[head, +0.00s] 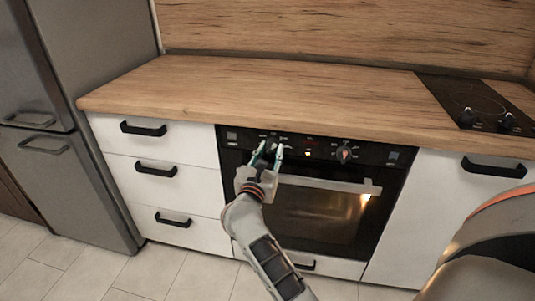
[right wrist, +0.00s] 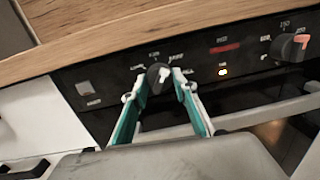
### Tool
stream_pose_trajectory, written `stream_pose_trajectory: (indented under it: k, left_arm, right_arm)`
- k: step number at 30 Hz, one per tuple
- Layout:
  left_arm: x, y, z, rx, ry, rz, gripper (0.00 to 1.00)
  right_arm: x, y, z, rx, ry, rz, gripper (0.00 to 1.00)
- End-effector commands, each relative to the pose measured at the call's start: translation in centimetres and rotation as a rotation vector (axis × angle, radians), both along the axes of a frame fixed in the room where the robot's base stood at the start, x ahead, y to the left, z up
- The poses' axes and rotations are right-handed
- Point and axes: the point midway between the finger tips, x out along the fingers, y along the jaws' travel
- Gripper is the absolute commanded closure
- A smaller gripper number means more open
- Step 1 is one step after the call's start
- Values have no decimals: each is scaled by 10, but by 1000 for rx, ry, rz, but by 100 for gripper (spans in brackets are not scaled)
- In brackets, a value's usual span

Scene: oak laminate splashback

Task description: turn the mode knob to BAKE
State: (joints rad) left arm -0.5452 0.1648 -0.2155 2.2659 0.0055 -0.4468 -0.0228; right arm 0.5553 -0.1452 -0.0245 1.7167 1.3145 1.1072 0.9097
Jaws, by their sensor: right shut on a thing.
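The mode knob (right wrist: 158,77) is a dark round knob with a white mark, on the left part of the black oven control panel (right wrist: 110,72). In the right wrist view its mark tilts up and to the right. Small white labels surround it, too blurred to read surely, so I cannot tell which one it points at. My right gripper (head: 270,152) is at this knob, and its fingers are shut on the knob's two sides. In the head view the fingers partly cover the knob (head: 270,142). My left gripper is not in view.
A second knob (head: 344,153) with a red-orange mark sits further right on the panel. The oven handle (head: 325,184) runs below the panel. The wooden worktop (head: 250,95) overhangs above. White drawers (head: 160,174) stand left, and a hob (head: 475,100) is at right.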

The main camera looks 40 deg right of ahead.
Motion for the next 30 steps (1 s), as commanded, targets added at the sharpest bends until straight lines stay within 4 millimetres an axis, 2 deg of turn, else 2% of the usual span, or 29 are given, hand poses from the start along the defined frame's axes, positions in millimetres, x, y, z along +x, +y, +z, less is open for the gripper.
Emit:
stream_pose_trajectory:
  k: [4,12,20,30]
  left_arm:
    - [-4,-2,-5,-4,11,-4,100]
    - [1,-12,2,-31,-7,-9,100]
    - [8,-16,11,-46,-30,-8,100]
    - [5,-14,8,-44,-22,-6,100]
  right_arm:
    - [1,0,-1,62,-75,1,94]
    - [1,0,1,139,-167,0,94]
    - [1,0,4,163,-200,1,94]
    - [1,0,5,163,-202,1,94]
